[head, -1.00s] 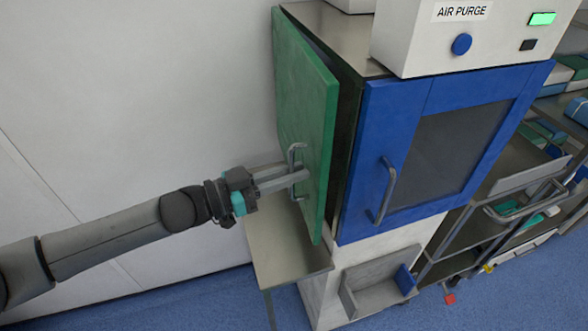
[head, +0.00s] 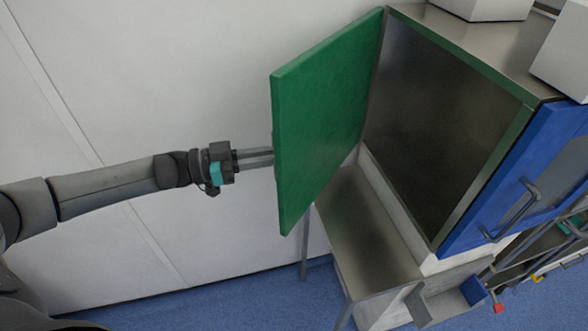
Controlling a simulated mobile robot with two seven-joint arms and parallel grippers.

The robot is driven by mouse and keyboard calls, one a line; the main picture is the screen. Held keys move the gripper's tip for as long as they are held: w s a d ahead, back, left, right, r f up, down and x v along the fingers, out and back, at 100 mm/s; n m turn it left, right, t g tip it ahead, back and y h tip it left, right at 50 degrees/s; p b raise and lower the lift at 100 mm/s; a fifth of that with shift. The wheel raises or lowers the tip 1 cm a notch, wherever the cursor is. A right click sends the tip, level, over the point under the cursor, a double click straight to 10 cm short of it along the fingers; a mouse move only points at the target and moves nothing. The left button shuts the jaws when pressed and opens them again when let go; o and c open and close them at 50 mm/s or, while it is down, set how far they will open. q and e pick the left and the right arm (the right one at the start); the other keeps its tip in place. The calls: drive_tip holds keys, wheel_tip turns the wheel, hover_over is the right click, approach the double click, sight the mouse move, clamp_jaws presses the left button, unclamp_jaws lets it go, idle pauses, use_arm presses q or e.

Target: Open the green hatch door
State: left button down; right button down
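The green hatch door (head: 328,118) stands wide open on the left side of the steel cabinet, hinged at the cabinet's far edge. The dark metal interior of the cabinet (head: 438,125) shows and looks empty. My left gripper (head: 268,157) is on the outer face side of the door, at its left edge. Its fingertips and the door's handle are hidden behind the door, so I cannot tell whether it grips the handle. My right gripper is not in view.
A blue door (head: 530,170) with a grey handle is on the cabinet's right side. A steel shelf (head: 365,230) stands below the green door. White boxes sit on top of the cabinet. A cart with shelves is at the lower right. The white wall is behind my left arm.

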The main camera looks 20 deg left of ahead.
use_arm(q)
drive_tip(key=a, duration=0.1)
drive_tip(key=w+a+b, duration=0.1)
drive_tip(key=a, duration=0.1)
drive_tip(key=w+a, duration=0.1)
drive_tip(key=shift+a+b, duration=0.3)
drive_tip(key=shift+b, duration=0.1)
drive_tip(key=c, duration=1.2)
unclamp_jaws()
drive_tip(key=shift+w, duration=0.15)
drive_tip(key=shift+o, duration=0.2)
drive_tip(key=b+v, duration=0.1)
drive_tip(key=v, duration=1.4)
